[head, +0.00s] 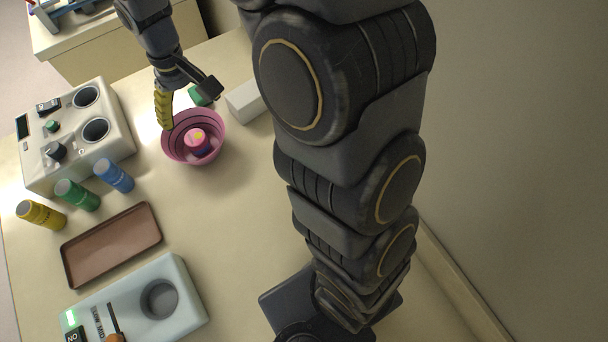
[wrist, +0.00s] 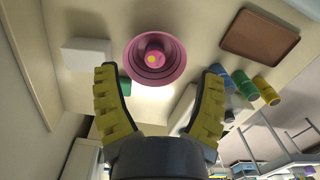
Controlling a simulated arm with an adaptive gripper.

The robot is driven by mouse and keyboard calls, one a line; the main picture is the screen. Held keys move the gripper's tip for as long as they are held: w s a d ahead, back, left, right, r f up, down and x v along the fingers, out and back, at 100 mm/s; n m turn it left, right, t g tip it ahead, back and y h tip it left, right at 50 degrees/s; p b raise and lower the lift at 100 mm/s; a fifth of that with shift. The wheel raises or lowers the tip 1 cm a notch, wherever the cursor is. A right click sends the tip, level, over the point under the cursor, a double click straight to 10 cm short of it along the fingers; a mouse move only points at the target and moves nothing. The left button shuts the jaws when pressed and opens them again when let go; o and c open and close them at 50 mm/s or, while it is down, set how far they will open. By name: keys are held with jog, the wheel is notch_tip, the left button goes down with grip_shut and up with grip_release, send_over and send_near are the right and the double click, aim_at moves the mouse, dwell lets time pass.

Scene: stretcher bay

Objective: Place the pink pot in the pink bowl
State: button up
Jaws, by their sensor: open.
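The pink bowl (head: 218,150) stands on the table in the head view; it also shows ahead of my gripper in the wrist view (wrist: 174,72). The pink pot (head: 197,141), with a yellow spot on top, is inside the bowl; the wrist view shows it near the bowl's middle (wrist: 153,48). My gripper (head: 190,103) is over the far side of the bowl in the head view.
A green object (head: 200,95) and a white block (head: 245,101) lie beyond the bowl. A device with two round wells (head: 75,150), blue (head: 114,175), green (head: 77,194) and yellow (head: 41,214) cylinders, a brown tray (head: 112,245) and a pale device (head: 185,318) stand left and front.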

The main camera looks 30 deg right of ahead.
jog(key=s+d+r, duration=0.2)
jog(key=s, duration=0.6)
jog(key=s+d+r+m, duration=0.1)
jog(key=s+d+r, duration=0.1)
jog(key=s, duration=0.6)
jog(key=s+d+r+m+g, duration=0.1)
jog(key=s+d+r, duration=0.2)
jog(key=s, duration=0.5)
jog(key=shift+s+r, duration=0.2)
jog(key=shift+s, duration=0.05)
